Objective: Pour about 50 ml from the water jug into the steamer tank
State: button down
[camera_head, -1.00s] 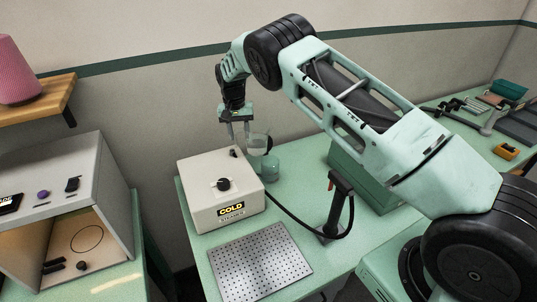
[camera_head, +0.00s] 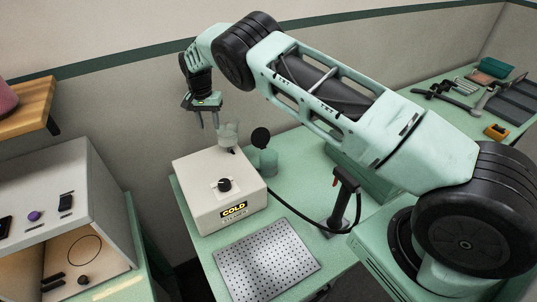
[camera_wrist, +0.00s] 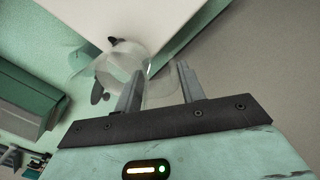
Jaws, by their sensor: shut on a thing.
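The steamer (camera_head: 205,200) is a cream box with a black knob and a yellow "COLD" label on its front. A small black fitting (camera_head: 232,151) sits at its rear top corner; whether this is the tank inlet I cannot tell. The clear water jug (camera_head: 229,135) is above that corner. My gripper (camera_head: 208,121) is shut on it, left of the jug body in the head view. In the wrist view the transparent jug (camera_wrist: 122,66) lies just beyond the fingers, with a clear part between them. Its tilt and water level are hard to read.
A green cylinder (camera_head: 268,160) with a black disc (camera_head: 261,138) stands behind the steamer. A perforated metal plate (camera_head: 266,260) lies in front. A dark upright handheld tool (camera_head: 343,200) with a hose stands to the right. A grey open-front cabinet (camera_head: 60,190) is at left.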

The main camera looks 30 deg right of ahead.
aim_at(235, 114)
jog(key=shift+s+d+r+y+p, duration=0.15)
jog(key=shift+r+p, duration=0.25)
jog(key=shift+p, duration=0.05)
jog(key=shift+s+d+r+y+p, duration=0.1)
jog(key=shift+d+r+y+p, duration=0.05)
jog(key=shift+r+p, duration=0.3)
jog(key=shift+s+d+r+t+y+p, duration=0.25)
jog(key=shift+d+r+t+y+p, duration=0.15)
jog(key=shift+p, duration=0.2)
jog(key=s+d+t+y, duration=0.1)
jog(key=s+d+r+t+y, duration=0.1)
jog(key=d+y, duration=0.1)
jog(key=shift+d+r, duration=0.15)
jog(key=shift+d, duration=0.05)
jog(key=d+f+y+b, duration=0.1)
jog(key=b, duration=0.3)
jog(key=shift+s+d+f+t, duration=0.1)
jog(key=shift+s+d+t, duration=0.1)
jog(key=shift+s+t, duration=0.2)
jog(key=s+d+t+y+b, duration=0.1)
jog(key=y+b, duration=0.1)
jog(key=b, duration=0.2)
jog(key=shift+r, duration=0.4)
jog(key=shift+d+b, duration=0.1)
jog(key=shift+b, duration=0.2)
jog(key=shift+s+d+t+y+b, duration=0.1)
jog(key=shift+d+t+y+b, duration=0.3)
jog(key=shift+b, duration=0.9)
